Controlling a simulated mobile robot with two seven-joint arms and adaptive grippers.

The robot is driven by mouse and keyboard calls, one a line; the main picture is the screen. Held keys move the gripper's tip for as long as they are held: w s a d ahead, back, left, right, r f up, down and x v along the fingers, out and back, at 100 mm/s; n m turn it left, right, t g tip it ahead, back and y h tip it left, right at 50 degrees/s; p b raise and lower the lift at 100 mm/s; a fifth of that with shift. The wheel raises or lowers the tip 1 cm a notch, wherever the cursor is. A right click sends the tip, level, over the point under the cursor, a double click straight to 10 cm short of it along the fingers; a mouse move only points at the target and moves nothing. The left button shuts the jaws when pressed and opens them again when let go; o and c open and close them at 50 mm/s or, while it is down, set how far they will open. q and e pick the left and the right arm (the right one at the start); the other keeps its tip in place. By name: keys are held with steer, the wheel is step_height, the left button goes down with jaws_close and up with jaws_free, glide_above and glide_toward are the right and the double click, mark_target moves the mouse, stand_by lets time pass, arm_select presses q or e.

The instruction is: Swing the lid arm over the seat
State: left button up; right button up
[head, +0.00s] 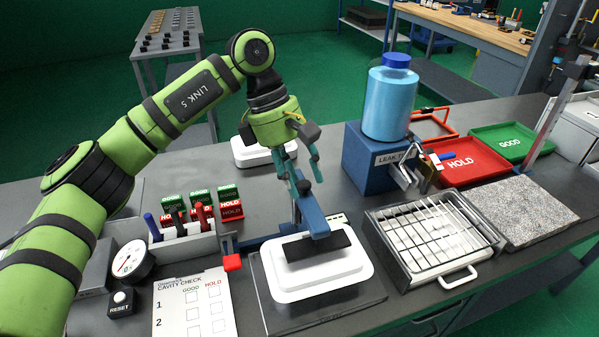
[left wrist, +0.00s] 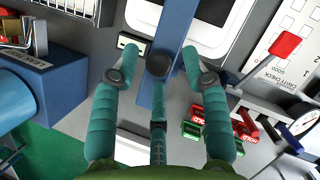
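The blue lid arm (head: 315,222) stretches over the white foil tray (head: 345,285), with a dark pad (head: 318,262) under its front end. The tray sits on the clear-edged seat plate (head: 290,322). A dark round knob (head: 304,187) stands on the lid arm. My left gripper (head: 305,172) is over the lid arm at the knob. In the left wrist view its teal fingers (left wrist: 161,58) are spread on either side of the knob (left wrist: 158,66) and the blue bar (left wrist: 176,30), with gaps to the knob. My right gripper is out of view.
A red-handled clamp (head: 232,262), a dial gauge (head: 132,260) and a cavity check sheet (head: 195,305) are left of the seat. A wire rack tray (head: 430,240) and the blue leak-test box (head: 372,168) are to the right. Another white tray (head: 262,152) lies behind.

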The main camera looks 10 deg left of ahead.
arm_select(q)
steer(key=v, duration=1.2)
steer(key=shift+r, duration=0.1)
